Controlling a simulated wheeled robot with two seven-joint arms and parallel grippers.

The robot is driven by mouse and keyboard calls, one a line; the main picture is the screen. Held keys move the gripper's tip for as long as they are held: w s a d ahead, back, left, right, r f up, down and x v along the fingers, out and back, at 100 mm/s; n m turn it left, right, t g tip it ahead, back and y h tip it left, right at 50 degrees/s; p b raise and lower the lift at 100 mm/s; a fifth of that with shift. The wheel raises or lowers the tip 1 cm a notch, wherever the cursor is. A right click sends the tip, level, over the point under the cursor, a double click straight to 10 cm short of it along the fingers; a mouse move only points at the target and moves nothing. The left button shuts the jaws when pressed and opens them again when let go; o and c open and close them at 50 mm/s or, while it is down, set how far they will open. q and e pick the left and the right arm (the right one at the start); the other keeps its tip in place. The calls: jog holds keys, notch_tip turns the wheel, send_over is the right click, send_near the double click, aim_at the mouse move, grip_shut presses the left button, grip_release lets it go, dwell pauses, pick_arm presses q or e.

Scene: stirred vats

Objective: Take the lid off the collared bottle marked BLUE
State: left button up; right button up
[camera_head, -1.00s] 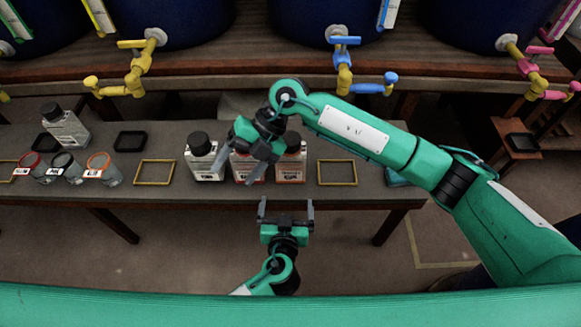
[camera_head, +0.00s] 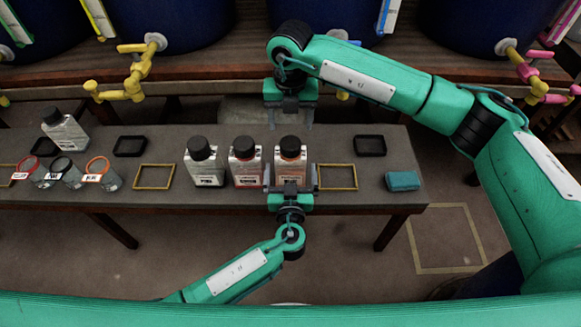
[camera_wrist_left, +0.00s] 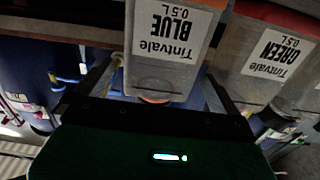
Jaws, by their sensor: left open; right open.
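The bottle marked BLUE (camera_head: 290,167) stands upright at the right end of a row of three on the table, with reddish contents and a black lid (camera_head: 290,145) on it. In the left wrist view its label (camera_wrist_left: 168,35) reads BLUE upside down. My left gripper (camera_head: 290,178) is open at the table's front edge, its fingers on either side of this bottle's lower body; a gap shows beside the bottle. My right gripper (camera_head: 290,118) is open and empty, pointing down above and behind the lid.
The bottle marked GREEN (camera_wrist_left: 272,53) is close beside it, the middle one (camera_head: 245,168) of the row. Another bottle (camera_head: 205,168) stands left. Vat taps (camera_head: 133,80) overhang the back.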

aim_at(290, 156)
pick_arm(q)
jog(key=w, duration=0.6)
